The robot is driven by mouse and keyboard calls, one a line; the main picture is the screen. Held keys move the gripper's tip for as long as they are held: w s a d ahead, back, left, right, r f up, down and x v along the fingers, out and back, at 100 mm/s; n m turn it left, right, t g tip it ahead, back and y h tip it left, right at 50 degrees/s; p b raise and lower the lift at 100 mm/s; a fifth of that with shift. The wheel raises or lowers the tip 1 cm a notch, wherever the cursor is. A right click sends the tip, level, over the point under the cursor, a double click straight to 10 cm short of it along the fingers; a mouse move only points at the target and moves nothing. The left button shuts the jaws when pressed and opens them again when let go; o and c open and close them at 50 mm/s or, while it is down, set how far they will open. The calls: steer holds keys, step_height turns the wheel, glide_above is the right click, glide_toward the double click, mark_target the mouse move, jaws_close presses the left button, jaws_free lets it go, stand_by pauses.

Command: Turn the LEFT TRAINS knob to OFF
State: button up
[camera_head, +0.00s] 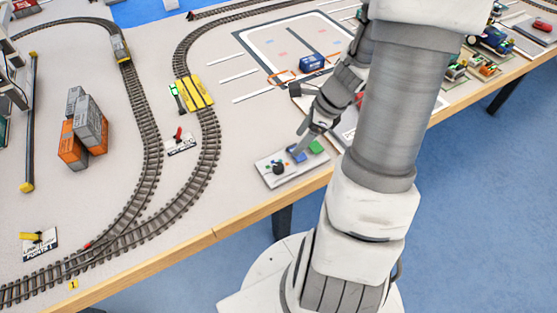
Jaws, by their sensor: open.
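A pale control panel (287,176) lies near the table's front edge. It carries a dark round knob (278,168) on its left, a blue part (297,154) in the middle and a green part (316,148) at the right. The panel's lettering is too small to read, so I cannot tell which knob is LEFT TRAINS or where it points. My gripper (305,142) is open and empty, reaching down over the panel just behind the blue part, right of the dark knob. I cannot tell whether it touches anything. My arm hides part of the table to the right.
Orange and grey containers (73,143) stand at left. Bare table lies between panel and tracks.

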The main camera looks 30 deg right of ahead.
mark_target(278, 166)
steer(key=b+x, duration=0.3)
steer(key=x, duration=1)
steer(key=shift+f, duration=0.15)
steer(key=shift+c, duration=0.3)
jaws_close()
